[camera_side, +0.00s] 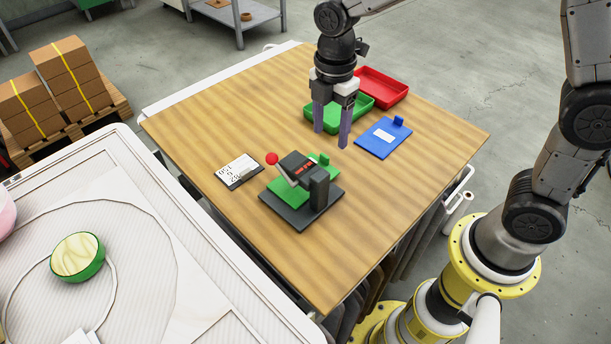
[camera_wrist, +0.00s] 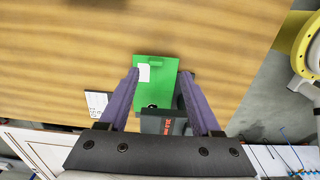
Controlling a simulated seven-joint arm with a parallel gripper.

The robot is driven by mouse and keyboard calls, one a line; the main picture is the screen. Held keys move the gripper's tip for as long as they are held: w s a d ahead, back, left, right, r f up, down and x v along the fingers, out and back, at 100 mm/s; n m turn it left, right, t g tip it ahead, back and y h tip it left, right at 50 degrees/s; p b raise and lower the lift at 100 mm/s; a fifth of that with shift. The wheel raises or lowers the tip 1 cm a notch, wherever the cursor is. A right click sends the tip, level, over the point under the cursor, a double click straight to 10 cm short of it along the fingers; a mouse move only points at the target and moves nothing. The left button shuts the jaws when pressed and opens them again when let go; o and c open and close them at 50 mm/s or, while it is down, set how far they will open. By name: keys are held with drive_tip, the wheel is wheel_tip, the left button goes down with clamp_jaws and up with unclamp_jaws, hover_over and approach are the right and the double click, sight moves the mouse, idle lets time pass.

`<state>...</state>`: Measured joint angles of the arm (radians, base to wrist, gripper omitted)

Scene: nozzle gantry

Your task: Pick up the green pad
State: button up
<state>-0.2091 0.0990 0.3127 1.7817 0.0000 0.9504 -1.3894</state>
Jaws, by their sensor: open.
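The green pad (camera_side: 285,196) lies on the dark base of a small press (camera_side: 315,189), partly hidden under the press's arm. Its raised green tab (camera_side: 322,161) sticks out at the back. In the wrist view the green pad (camera_wrist: 154,90) shows a white label, and the press head covers its lower part. My gripper (camera_side: 331,138) is open and empty, pointing down with purple fingers above the table, behind the press. In the wrist view my gripper's fingertips (camera_wrist: 159,73) appear on either side of the pad, but they are above it and apart from it.
The press has a red-ball lever (camera_side: 272,158). A blue pad (camera_side: 380,141) with a tab lies to the right. A green tray (camera_side: 360,110) and a red tray (camera_side: 385,88) sit behind. A printed card (camera_side: 239,170) lies left of the press. The table's front is clear.

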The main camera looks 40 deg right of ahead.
drive_tip(key=shift+w+a+f, duration=0.1)
drive_tip(key=shift+w+f, duration=0.05)
drive_tip(key=shift+f, duration=1.45)
drive_tip(key=shift+w+a+f, duration=0.1)
drive_tip(key=shift+w+f, duration=0.05)
drive_tip(key=shift+f, duration=1.45)
clamp_jaws()
